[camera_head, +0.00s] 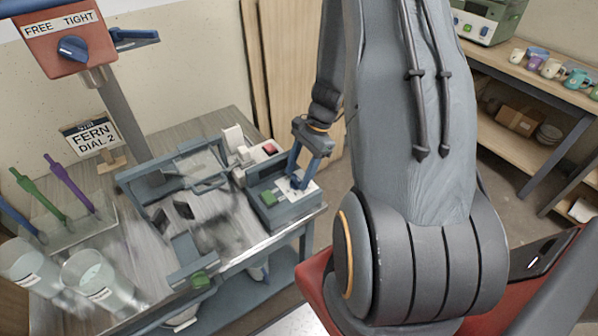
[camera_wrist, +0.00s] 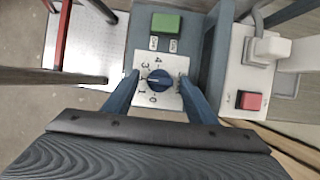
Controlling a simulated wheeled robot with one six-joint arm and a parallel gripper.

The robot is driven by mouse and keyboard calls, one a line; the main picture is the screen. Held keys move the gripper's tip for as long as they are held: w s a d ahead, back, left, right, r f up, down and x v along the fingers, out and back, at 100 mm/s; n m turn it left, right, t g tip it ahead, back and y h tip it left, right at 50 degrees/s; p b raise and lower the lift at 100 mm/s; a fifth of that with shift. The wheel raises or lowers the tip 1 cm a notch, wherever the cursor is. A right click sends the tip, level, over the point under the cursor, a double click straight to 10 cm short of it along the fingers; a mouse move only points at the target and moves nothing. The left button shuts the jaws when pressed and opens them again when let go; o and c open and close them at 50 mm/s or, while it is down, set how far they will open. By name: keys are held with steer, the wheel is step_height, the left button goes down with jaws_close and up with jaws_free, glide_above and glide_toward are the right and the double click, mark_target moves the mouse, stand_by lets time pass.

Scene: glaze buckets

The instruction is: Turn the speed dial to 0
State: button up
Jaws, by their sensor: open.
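The speed dial (camera_wrist: 159,80) is a round blue knob on a white plate with numbers from 4 down to 0, in the wrist view. Its pale pointer mark faces left, about where 2 would be, between the 3 and the 1. My gripper (camera_wrist: 158,77) is open, with one blue finger on each side of the dial. I cannot tell whether either finger touches it. In the head view my gripper (camera_head: 298,183) reaches down onto the grey control box (camera_head: 292,212), hiding most of the dial.
A green button (camera_wrist: 166,25) sits beyond the dial. A white switch box with a red button (camera_wrist: 250,101) and a plug stands to the right. Clear buckets (camera_head: 98,278) and a mixer frame (camera_head: 150,180) occupy the table's left.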

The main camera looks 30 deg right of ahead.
steer(key=c, duration=1.1)
steer(key=n, duration=0.2)
steer(key=n+g, duration=0.1)
steer(key=n, duration=0.1)
steer(key=shift+w+g, duration=0.2)
steer(key=shift+g, duration=0.1)
steer(key=n, duration=0.2)
steer(key=n+g+h, duration=0.1)
steer(key=n, duration=0.1)
steer(key=shift+w+a+n, duration=0.15)
steer(key=shift+n, duration=0.15)
steer(key=n+g+h, duration=0.1)
steer(key=n, duration=0.2)
steer(key=shift+a+h, duration=0.1)
steer(key=shift+h, duration=0.2)
steer(key=shift+a+n+g+h, duration=0.1)
steer(key=shift+n+g+h, duration=0.4)
steer(key=shift+n, duration=1.6)
